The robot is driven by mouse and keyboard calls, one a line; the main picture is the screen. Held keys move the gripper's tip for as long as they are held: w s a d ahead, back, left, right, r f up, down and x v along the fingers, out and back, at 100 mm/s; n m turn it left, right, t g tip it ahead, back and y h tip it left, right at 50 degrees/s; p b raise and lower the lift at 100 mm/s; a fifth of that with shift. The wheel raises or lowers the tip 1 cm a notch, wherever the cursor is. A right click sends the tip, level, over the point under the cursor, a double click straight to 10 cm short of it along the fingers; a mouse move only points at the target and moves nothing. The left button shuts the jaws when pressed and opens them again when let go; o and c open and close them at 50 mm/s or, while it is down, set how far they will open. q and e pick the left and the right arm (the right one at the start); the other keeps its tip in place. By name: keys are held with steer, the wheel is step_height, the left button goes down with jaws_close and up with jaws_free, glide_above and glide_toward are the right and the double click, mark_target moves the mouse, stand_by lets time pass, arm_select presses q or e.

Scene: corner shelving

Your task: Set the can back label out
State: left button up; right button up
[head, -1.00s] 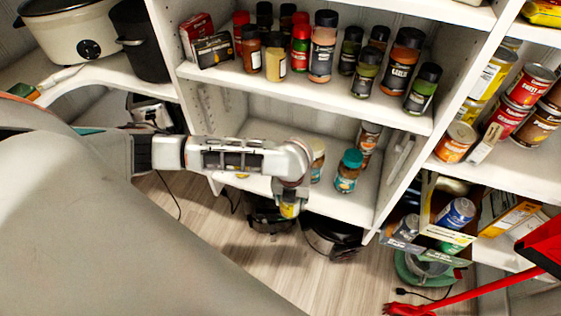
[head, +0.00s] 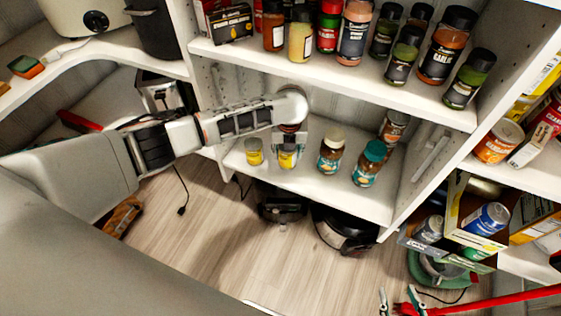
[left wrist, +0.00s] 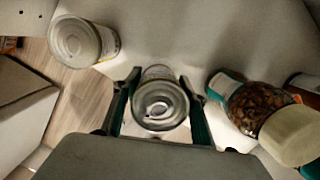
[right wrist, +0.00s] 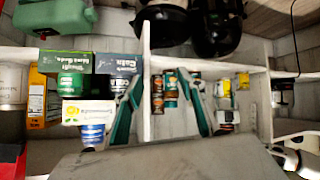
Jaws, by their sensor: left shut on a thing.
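The held can (head: 288,159), with a yellow label, is between the fingers of my left gripper (head: 288,146) at the front of the lower shelf (head: 318,192). The left wrist view shows its silver top (left wrist: 160,104) between both fingers. It looks upright; whether it rests on the shelf is unclear. The fingers hide part of its label, so its facing is hard to tell. A similar yellow can (head: 254,152) stands to its left, apart from it. My right gripper (head: 398,297) is open and empty at the bottom right; its spread fingers show in the right wrist view (right wrist: 160,80).
A white-lidded jar (head: 331,151) and a teal-lidded jar (head: 369,164) stand right of the held can. Spice bottles (head: 352,32) line the shelf above. A box of cans (head: 458,225) is at right. A red-handled tool (head: 490,299) lies low at right.

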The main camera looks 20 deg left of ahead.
mark_target(287, 158)
arm_select(q)
steer(key=shift+w+a+f, duration=0.1)
steer(key=shift+w, duration=0.05)
steer(key=shift+f+b, duration=0.65)
steer(key=shift+f, duration=0.25)
steer(key=shift+f+b, duration=0.5)
steer(key=shift+f, duration=0.05)
steer(key=shift+f, duration=0.4)
steer(key=o, duration=1.6)
steer(key=shift+s+d+r, duration=0.1)
steer(key=shift+s+r, duration=0.05)
steer(key=shift+r, duration=1.1)
steer(key=shift+s+d+r, duration=0.1)
steer(key=shift+s+r, duration=0.1)
steer(key=shift+r, duration=1.05)
steer(key=shift+s+d+r, duration=0.1)
steer(key=shift+s+r, duration=0.05)
steer(key=shift+r, duration=1.1)
